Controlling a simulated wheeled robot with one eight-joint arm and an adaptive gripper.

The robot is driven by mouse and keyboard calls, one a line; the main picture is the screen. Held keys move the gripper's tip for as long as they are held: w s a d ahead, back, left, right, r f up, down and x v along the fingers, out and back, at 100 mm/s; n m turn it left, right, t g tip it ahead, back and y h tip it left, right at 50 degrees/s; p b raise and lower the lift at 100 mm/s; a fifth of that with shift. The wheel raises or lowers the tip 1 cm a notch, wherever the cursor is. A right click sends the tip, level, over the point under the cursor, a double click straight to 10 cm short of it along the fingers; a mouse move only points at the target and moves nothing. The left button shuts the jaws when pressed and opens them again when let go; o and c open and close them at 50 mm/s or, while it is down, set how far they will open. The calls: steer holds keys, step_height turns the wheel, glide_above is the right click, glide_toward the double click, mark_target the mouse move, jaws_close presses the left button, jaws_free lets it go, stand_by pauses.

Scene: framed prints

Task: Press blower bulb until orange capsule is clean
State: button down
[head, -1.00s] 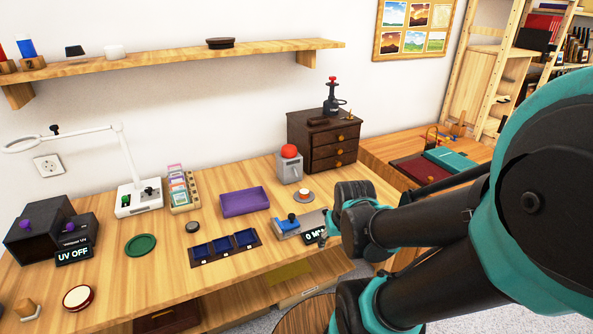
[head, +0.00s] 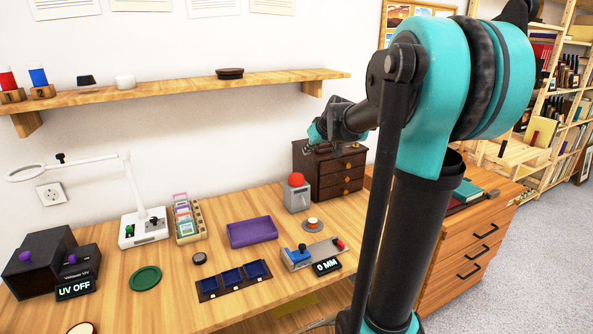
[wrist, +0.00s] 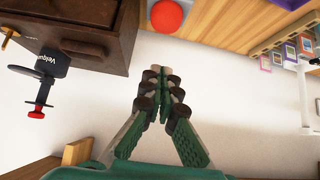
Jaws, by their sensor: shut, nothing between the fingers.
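The blower bulb looks like the red ball (head: 297,180) on a grey box (head: 297,199) at the back of the workbench. It also shows at the top of the wrist view (wrist: 168,14). A small orange-topped piece, likely the orange capsule (head: 313,222), sits on a small round dish on the bench, in front of the grey box. Its surface is too small to judge for dust. My gripper (wrist: 155,74) is shut and empty, with its fingertips together. It is apart from the red ball, raised near the dark drawer chest; my arm partly hides that area in the head view.
The dark drawer chest (head: 328,181) stands right of the grey box. On it, a black device with a red knob (wrist: 37,114) shows in the wrist view. A shelf (head: 180,89) runs above.

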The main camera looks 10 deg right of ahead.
stand_by(0.3)
glide_above(298, 175)
steer(key=f, duration=0.7)
steer(key=shift+s+d+f, duration=0.1)
steer(key=shift+s+f, duration=0.1)
step_height(298, 175, down, 2)
steer(key=shift+s+f, duration=0.1)
steer(key=shift+f, duration=0.7)
steer(key=shift+s+f, duration=0.1)
steer(key=shift+f, duration=1.1)
